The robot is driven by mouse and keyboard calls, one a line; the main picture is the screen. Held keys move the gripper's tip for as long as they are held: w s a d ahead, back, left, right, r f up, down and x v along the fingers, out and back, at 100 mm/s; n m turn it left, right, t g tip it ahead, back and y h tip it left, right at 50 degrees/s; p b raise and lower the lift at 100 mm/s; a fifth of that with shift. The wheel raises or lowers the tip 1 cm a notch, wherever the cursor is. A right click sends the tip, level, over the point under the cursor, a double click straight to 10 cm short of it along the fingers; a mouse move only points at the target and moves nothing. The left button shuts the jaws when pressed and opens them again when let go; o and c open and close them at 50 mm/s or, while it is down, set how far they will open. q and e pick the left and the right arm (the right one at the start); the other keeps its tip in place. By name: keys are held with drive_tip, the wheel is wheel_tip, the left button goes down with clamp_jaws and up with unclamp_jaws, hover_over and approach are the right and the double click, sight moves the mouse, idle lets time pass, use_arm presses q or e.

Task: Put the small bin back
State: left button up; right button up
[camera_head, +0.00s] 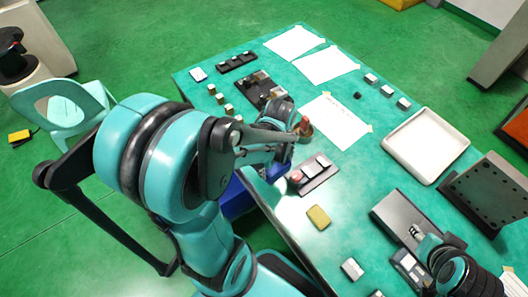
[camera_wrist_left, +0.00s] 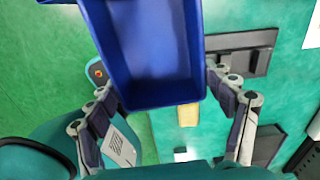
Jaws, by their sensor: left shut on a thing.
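The small bin is a blue open box; in the left wrist view the bin (camera_wrist_left: 150,45) fills the top middle, and its inside looks empty. My left gripper (camera_wrist_left: 168,92) has a finger on each side of the bin's near end and is shut on it. In the head view blue parts of the bin (camera_head: 238,197) show at the table's near left edge, largely hidden by my left arm. My left gripper (camera_head: 275,150) is partly hidden there too. My right arm (camera_head: 455,270) comes in at the lower right; its fingers cannot be made out clearly.
The green table (camera_head: 345,190) carries a white tray (camera_head: 425,145), a dark plate with small blocks (camera_head: 315,174), a yellow block (camera_head: 318,217) and a grey plate (camera_head: 405,222). Paper sheets (camera_head: 328,64) lie at the back. A teal chair (camera_head: 62,108) stands on the floor at left.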

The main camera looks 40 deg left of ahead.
use_arm(q)
drive_tip(key=shift+s+a+m, duration=0.15)
drive_tip(key=shift+m, duration=0.25)
drive_tip(key=w+a+f+b, duration=0.2)
drive_tip(key=w+a+f, duration=0.1)
drive_tip(key=w+a, duration=0.1)
drive_tip(key=w+a+f+b, duration=0.1)
drive_tip(key=w+a+f, duration=0.3)
drive_tip(key=shift+b, duration=0.35)
wheel_tip(320, 180, down, 4)
drive_tip(key=shift+w+r+b, duration=0.1)
drive_tip(key=shift+b, duration=0.7)
drive_tip(key=shift+f, duration=0.2)
drive_tip(key=shift+r, duration=0.1)
